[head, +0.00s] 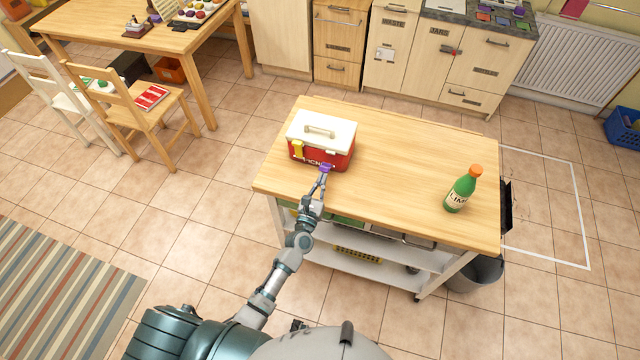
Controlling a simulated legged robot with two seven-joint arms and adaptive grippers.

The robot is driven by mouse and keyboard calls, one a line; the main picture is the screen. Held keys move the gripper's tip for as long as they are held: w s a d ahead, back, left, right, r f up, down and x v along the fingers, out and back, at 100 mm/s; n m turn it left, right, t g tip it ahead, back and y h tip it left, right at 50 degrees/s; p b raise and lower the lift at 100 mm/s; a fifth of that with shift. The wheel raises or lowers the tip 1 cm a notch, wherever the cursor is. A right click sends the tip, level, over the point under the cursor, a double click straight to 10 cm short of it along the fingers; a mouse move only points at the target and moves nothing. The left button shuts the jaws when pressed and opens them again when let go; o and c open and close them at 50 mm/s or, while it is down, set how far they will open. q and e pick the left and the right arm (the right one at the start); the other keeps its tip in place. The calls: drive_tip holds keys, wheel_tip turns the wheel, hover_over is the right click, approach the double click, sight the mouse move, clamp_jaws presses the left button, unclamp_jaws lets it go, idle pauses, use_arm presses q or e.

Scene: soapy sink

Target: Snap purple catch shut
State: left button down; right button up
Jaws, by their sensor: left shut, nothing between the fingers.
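A red box (336,163) with a white lid (323,130) and a handle on top stands near the left front of the wooden island top. The purple catch (326,168) shows at the box's front, low and right of the middle. A yellow catch (298,149) sits at the front left, over the edge of the lid. My left gripper (323,177) is shut and empty, with its fingertips right at the purple catch. I cannot tell whether they touch it. The catch's lower part is partly hidden by the fingertips. My right gripper is not in view.
A green bottle with an orange cap (461,190) stands at the right of the island top (400,160). The wood between box and bottle is clear. A lower shelf (380,274) holds items under the front edge.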

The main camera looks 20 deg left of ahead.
sight(327, 164)
use_arm(q)
drive_tip(key=shift+w+d+r, duration=0.1)
drive_tip(key=shift+w+r, duration=0.1)
drive_tip(key=shift+r, duration=0.25)
drive_tip(key=shift+w+d+r, duration=0.1)
drive_tip(key=shift+w+r, duration=0.1)
drive_tip(key=shift+r, duration=0.2)
drive_tip(key=shift+w+r, duration=0.2)
drive_tip(key=shift+r, duration=0.15)
drive_tip(key=shift+w+a+r+p, duration=0.2)
drive_tip(key=shift+w+a+r, duration=0.05)
drive_tip(key=shift+w+r, duration=0.25)
drive_tip(key=shift+w+a+r+p, duration=0.15)
drive_tip(key=shift+w+a+r, duration=0.1)
drive_tip(key=shift+w+r, duration=0.25)
drive_tip(key=shift+w+d+r, duration=0.1)
drive_tip(key=shift+w+r, duration=0.1)
drive_tip(key=shift+w, duration=0.25)
drive_tip(key=shift+w+d+r, duration=0.3)
drive_tip(key=shift+w+d, duration=0.1)
drive_tip(key=shift+w, duration=0.1)
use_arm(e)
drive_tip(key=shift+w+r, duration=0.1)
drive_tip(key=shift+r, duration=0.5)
use_arm(q)
drive_tip(key=shift+a, duration=0.2)
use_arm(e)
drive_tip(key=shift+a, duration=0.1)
